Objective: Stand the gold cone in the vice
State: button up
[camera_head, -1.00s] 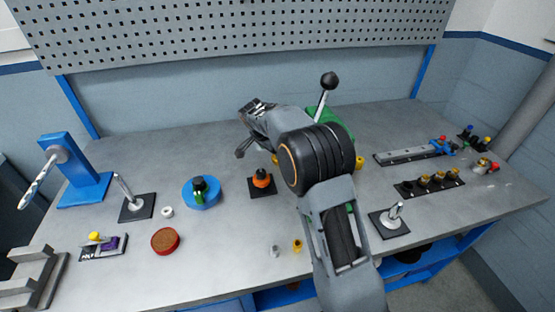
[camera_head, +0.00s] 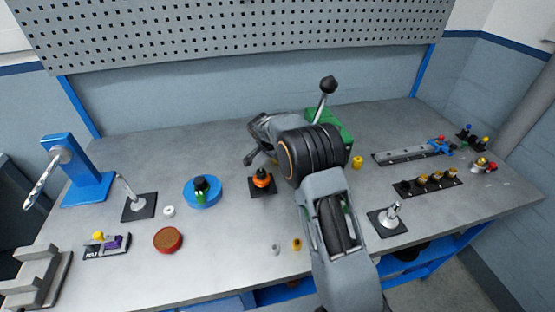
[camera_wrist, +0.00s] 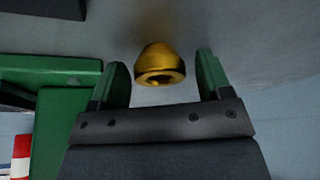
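The gold cone (camera_wrist: 160,65) shows in the wrist view between the two fingers of my gripper (camera_wrist: 163,77). A dark hollow shows in its near end. The fingers stand apart with a gap on each side of the cone, so my gripper is open. A green block (camera_head: 341,133), probably the vice, stands behind my arm in the head view, partly hidden. Green parts (camera_wrist: 50,75) also show at the left of the wrist view. In the head view my arm covers much of this area, and I cannot pick out the cone there for certain.
A lever with a black knob (camera_head: 328,85) rises behind my arm. An orange-and-black piece (camera_head: 262,180) on a dark plate stands to the left. A yellow piece (camera_head: 357,161) sits right of the arm. The bench's back left is mostly clear.

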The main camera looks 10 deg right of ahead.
jog(key=c, duration=0.9)
